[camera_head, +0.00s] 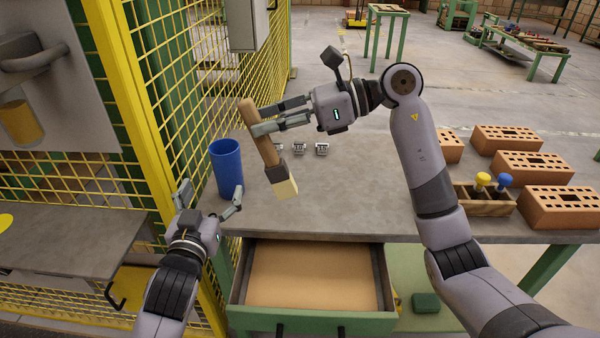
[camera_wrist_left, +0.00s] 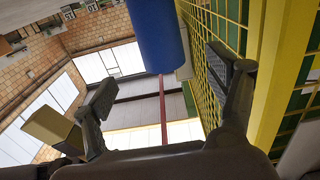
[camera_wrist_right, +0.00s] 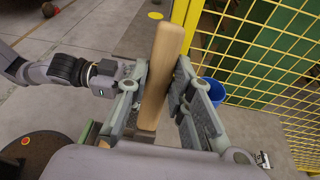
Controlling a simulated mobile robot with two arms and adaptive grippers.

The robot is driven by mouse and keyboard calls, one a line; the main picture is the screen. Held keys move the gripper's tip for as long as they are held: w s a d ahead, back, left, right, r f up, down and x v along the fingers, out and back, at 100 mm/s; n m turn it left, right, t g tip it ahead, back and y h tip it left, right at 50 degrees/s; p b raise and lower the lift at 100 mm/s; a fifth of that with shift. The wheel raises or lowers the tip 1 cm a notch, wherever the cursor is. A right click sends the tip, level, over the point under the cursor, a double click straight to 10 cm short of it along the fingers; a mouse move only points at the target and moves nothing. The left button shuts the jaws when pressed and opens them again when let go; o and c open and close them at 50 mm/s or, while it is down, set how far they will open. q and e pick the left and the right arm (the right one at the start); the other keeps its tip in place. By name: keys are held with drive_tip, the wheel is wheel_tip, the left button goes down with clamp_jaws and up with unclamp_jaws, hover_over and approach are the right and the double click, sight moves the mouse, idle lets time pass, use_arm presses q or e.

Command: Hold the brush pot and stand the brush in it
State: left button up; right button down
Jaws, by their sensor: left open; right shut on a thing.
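The brush pot (camera_head: 227,168) is a blue cylinder standing upright at the left end of the grey table. The brush (camera_head: 264,140) has a wooden handle, a dark ferrule and pale bristles (camera_head: 285,189). My right gripper (camera_head: 257,120) is shut on the handle and holds the brush tilted, bristles down, right of the pot. In the right wrist view the handle (camera_wrist_right: 163,75) is between the fingers. My left gripper (camera_head: 212,198) is open and empty, just in front of the pot. In the left wrist view the pot (camera_wrist_left: 157,35) shows beyond and between the fingers (camera_wrist_left: 168,95).
An open drawer (camera_head: 315,275) juts from the table's front. Several small metal parts (camera_head: 299,148) lie behind the brush. Bricks (camera_head: 533,168) and a wooden holder (camera_head: 484,202) with yellow and blue knobs stand at the right. A yellow mesh fence (camera_head: 170,100) runs along the left.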

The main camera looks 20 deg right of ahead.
drive_tip(key=w+a+r+n+g, duration=0.1)
drive_tip(key=w+a+r+g, duration=0.1)
drive_tip(key=w+a+r, duration=0.65)
use_arm(q)
approach(229, 151)
drive_tip(key=x, duration=0.7)
use_arm(e)
drive_tip(key=w+r+m+t, duration=0.2)
drive_tip(key=w+r+t, duration=0.1)
drive_tip(key=w, duration=0.3)
drive_tip(key=shift+w+r+t, duration=0.2)
drive_tip(key=shift+r+t, duration=0.2)
drive_tip(key=shift+r, duration=0.1)
use_arm(q)
drive_tip(key=shift+c, duration=0.5)
drive_tip(key=c, duration=1.2)
use_arm(e)
wheel_tip(229, 151, down, 10)
drive_tip(key=shift+r, duration=0.2)
drive_tip(key=c, duration=1.3)
unclamp_jaws()
